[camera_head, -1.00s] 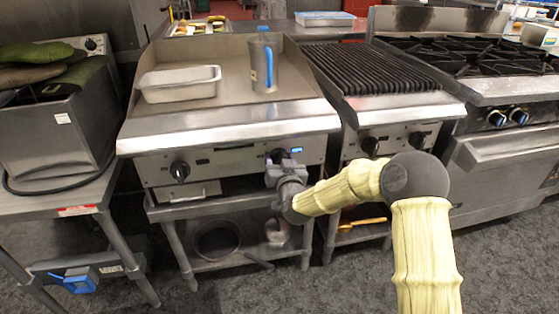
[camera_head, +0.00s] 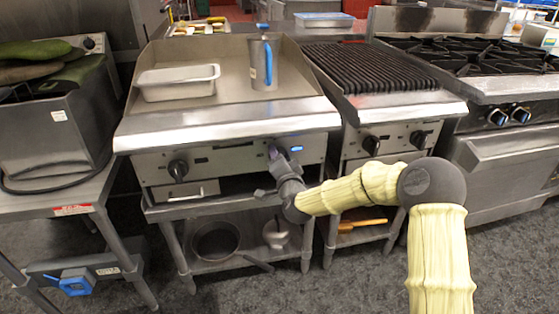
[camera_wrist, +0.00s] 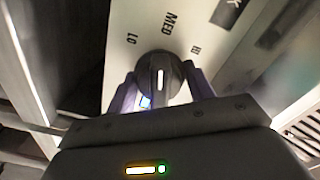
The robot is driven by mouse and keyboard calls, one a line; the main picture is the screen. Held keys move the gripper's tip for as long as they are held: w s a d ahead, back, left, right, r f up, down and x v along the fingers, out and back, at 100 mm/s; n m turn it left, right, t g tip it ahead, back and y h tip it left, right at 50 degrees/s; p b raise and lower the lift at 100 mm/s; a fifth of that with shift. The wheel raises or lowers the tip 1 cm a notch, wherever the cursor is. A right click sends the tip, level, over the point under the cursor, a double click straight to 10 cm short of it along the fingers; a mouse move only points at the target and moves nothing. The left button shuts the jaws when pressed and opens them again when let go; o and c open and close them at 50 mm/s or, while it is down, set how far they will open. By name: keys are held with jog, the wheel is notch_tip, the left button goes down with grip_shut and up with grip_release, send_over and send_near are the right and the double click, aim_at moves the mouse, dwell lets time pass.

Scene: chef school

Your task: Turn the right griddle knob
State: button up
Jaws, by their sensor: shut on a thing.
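The griddle (camera_head: 225,118) stands left of centre in the head view. Its left knob (camera_head: 179,170) is black and uncovered. The right griddle knob (camera_wrist: 158,76) is black with a white pointer line and sits between my fingers in the wrist view. LO, MED and HI are printed on the panel around it, and the line points roughly toward MED. My gripper (camera_wrist: 160,93) is shut on this knob, one finger on each side. In the head view my gripper (camera_head: 277,155) reaches the right part of the griddle panel and hides most of the knob.
A metal pan (camera_head: 178,82) and a jug with a blue handle (camera_head: 264,66) stand on the griddle. A charbroiler (camera_head: 370,75) and a burner range (camera_head: 475,60) stand to the right.

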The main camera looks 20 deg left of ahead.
jog(key=shift+f+m, duration=0.1)
jog(key=shift+m, duration=0.6)
jog(key=o, duration=0.7)
jog(key=shift+s+d, duration=0.35)
jog(key=shift+s, duration=0.2)
jog(key=p+v, duration=0.2)
jog(key=v, duration=1.4)
jog(key=shift+s, duration=0.1)
